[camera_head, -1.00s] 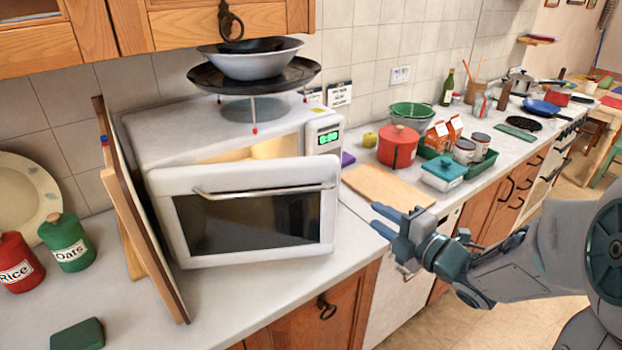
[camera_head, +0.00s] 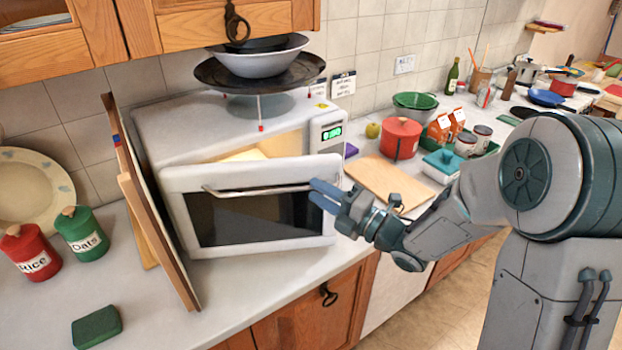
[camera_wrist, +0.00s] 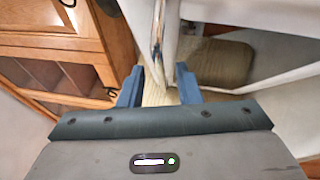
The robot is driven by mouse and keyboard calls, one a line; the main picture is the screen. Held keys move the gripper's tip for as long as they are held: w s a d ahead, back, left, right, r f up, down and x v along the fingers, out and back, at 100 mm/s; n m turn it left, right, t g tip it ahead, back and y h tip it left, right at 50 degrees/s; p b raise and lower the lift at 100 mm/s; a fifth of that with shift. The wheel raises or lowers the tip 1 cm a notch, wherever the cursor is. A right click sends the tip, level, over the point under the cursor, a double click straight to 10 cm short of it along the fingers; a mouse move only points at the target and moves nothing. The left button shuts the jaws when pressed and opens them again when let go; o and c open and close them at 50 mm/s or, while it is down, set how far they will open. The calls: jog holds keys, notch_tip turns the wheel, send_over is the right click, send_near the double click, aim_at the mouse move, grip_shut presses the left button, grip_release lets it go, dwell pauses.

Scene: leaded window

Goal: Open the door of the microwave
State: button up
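The white microwave (camera_head: 180,128) stands on the counter. Its door (camera_head: 255,222), with a dark window, is partly open. A gap along the top of the door shows the lit interior. A metal handle (camera_head: 260,189) runs across the upper part of the door. My gripper (camera_head: 322,195) is at the right edge of the door in the head view, near the handle's right end; I cannot tell whether it touches. In the wrist view my gripper (camera_wrist: 158,86) has its two blue fingers apart, with nothing clearly held between them.
Bowls and a dark pan (camera_head: 225,78) sit on a stand on the microwave. Wooden boards (camera_head: 150,215) lean close to its left side. A flat cutting board (camera_head: 388,183) and red pot (camera_head: 400,138) lie to the right. Clear counter (camera_head: 235,275) shows in front of the door.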

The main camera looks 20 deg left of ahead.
jog(key=shift+p+x, duration=0.35)
jog(key=shift+x, duration=1.1)
grip_shut()
jog(key=shift+s+f+b, duration=0.1)
jog(key=shift+b, duration=0.2)
